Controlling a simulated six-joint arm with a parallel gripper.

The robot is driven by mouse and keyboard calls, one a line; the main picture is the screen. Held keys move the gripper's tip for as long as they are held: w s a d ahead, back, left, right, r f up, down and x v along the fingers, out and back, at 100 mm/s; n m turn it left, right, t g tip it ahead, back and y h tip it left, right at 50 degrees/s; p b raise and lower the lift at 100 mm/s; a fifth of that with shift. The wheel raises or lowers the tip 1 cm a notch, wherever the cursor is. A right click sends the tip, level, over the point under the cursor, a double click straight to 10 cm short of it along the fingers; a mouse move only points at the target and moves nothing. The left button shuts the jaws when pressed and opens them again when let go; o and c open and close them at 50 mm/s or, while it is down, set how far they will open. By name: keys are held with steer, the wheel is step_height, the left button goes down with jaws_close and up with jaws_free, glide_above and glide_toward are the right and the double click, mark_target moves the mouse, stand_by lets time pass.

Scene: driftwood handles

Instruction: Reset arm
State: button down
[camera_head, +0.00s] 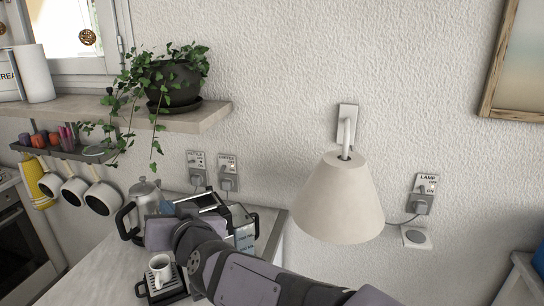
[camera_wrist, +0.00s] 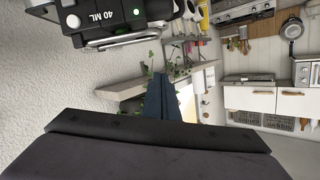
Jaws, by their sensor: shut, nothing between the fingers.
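My arm reaches from the lower right over the counter (camera_head: 95,278) in the head view. Its wrist end is beside the coffee machine, and the fingers cannot be made out there. In the wrist view my gripper (camera_wrist: 162,82) shows as dark fingers closed together, with nothing between them. The black coffee machine with a "40 ML" label (camera_wrist: 104,17) is close by at the upper left of the wrist view. My arm partly hides it in the head view.
A white cup (camera_head: 160,268) stands on a drip tray (camera_head: 165,290). A metal kettle (camera_head: 146,195) stands behind my arm. A shelf (camera_head: 185,118) holds a potted plant (camera_head: 176,85). A wall lamp (camera_head: 340,200) hangs right of my arm. Sockets line the wall.

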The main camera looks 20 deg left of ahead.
steer(key=s+d+f+n+g+h, duration=0.1)
steer(key=s+d+f+g+h, duration=0.1)
steer(key=f, duration=0.5)
steer(key=s+d+f+n+g+h, duration=0.1)
steer(key=s+d+f+g+h, duration=0.1)
steer(key=s+f, duration=0.5)
steer(key=s+d+f+g+h, duration=0.2)
steer(key=s+d+f+g, duration=0.2)
steer(key=f, duration=0.5)
steer(key=shift+s+d+n+g, duration=0.15)
steer(key=shift+s+d+n, duration=0.1)
steer(key=shift+d, duration=0.25)
steer(key=shift+s+d+n+g, duration=0.15)
steer(key=shift+s+d, duration=0.1)
steer(key=shift+d, duration=0.2)
steer(key=d+f+m+h, duration=0.2)
steer(key=d+m, duration=0.1)
steer(key=d, duration=1)
steer(key=d+f+m+g+h, duration=0.1)
steer(key=d+f+m, duration=0.2)
steer(key=d, duration=1)
steer(key=d+f+m+h, duration=0.2)
steer(key=d+m, duration=0.1)
steer(key=d, duration=1)
steer(key=shift+w+f+g+h, duration=0.3)
